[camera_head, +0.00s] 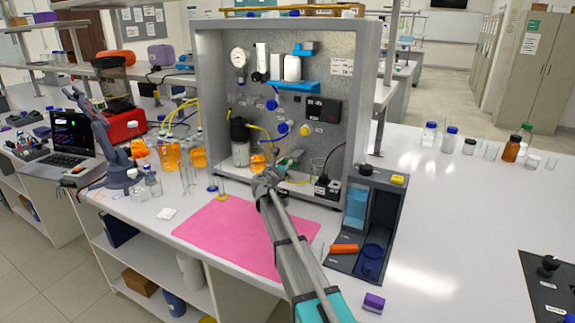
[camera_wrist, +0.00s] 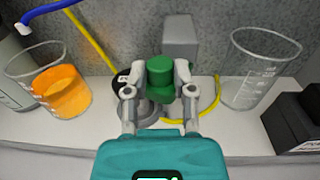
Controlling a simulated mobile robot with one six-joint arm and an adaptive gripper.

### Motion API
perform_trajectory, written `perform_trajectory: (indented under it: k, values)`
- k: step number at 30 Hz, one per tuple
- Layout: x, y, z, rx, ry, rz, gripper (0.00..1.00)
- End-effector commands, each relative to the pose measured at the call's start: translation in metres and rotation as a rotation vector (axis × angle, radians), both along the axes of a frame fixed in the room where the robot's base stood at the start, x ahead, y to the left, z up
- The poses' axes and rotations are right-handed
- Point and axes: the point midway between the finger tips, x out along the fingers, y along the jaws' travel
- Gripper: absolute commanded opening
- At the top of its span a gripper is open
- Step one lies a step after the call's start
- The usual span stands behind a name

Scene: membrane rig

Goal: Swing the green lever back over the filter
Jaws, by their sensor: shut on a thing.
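The green lever (camera_wrist: 160,71) shows in the middle of the wrist view as a green knob with a green part behind it. My gripper (camera_wrist: 158,80) has one finger on each side of the knob and is shut on it. A grey metal round body (camera_wrist: 148,109), perhaps the filter, sits low behind the fingers, partly hidden by them. A grey block (camera_wrist: 180,36) stands behind the lever. In the head view my gripper (camera_head: 268,182) is at the front of the rig's floor, and it hides much of the lever area.
An orange-filled beaker (camera_wrist: 62,90) stands left of my gripper, an empty glass beaker (camera_wrist: 258,70) right. A black box (camera_wrist: 295,122) is farther right. Yellow tubing (camera_wrist: 205,112) runs close by. The pink mat (camera_head: 225,235) is bare; a dark tray (camera_head: 383,215) stands to its right.

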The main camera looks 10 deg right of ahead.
Motion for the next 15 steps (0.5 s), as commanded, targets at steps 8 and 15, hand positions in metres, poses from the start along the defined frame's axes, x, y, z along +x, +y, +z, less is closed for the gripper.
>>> perform_trajectory:
  k: [8, 15]
  values:
    - [0.015, 0.008, 0.000, 0.000, 0.000, -0.214, 0.00]
    - [0.026, 0.011, 0.000, 0.000, 0.000, -0.409, 0.00]
